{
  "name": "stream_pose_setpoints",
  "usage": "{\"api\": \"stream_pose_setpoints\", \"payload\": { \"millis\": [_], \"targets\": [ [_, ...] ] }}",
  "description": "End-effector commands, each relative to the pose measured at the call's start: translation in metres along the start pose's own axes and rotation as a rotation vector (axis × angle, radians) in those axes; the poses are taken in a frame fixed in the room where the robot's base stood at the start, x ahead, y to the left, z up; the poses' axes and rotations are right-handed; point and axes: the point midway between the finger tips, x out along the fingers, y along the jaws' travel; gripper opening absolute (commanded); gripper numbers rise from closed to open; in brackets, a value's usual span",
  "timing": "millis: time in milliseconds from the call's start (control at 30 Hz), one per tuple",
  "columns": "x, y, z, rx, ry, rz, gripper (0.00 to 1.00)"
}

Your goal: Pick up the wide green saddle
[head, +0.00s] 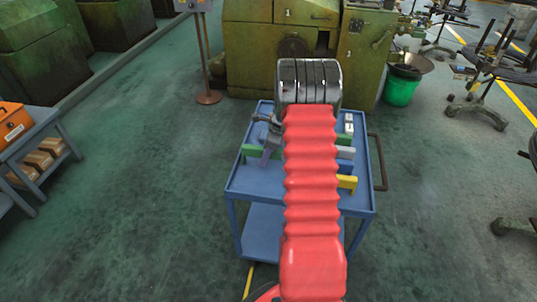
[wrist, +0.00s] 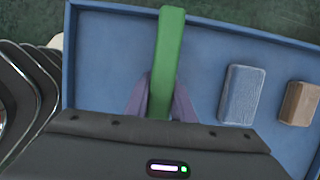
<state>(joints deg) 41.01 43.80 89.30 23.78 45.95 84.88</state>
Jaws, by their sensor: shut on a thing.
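The wide green saddle (wrist: 167,55) shows in the wrist view as a long green bar, with its near end hidden behind my gripper's dark body. My gripper (wrist: 160,100) has its two purple fingers shut on the saddle, one on each side. In the head view the saddle (head: 252,150) shows at the left side of the blue cart's top, beside a purple finger; my red arm hides the rest. I cannot tell whether it touches the cart top.
The blue cart (head: 243,188) has a raised rim. A blue-grey block (wrist: 241,95) and a brown block (wrist: 299,103) lie right of the saddle in the wrist view. A yellow piece (head: 347,182) lies on the cart's right.

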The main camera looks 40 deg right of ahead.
Motion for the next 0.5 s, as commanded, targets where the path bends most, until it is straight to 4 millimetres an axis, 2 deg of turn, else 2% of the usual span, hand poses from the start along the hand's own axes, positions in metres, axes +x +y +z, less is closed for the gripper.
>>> {"api": "stream_pose_setpoints", "payload": {
  "millis": [167, 500],
  "targets": [
    [0.0, -0.0002, -0.0001, 0.0, 0.0, 0.0, 0.0],
    [-0.0011, -0.0005, 0.0003, 0.0, 0.0, -0.001, 0.0]
  ]
}}
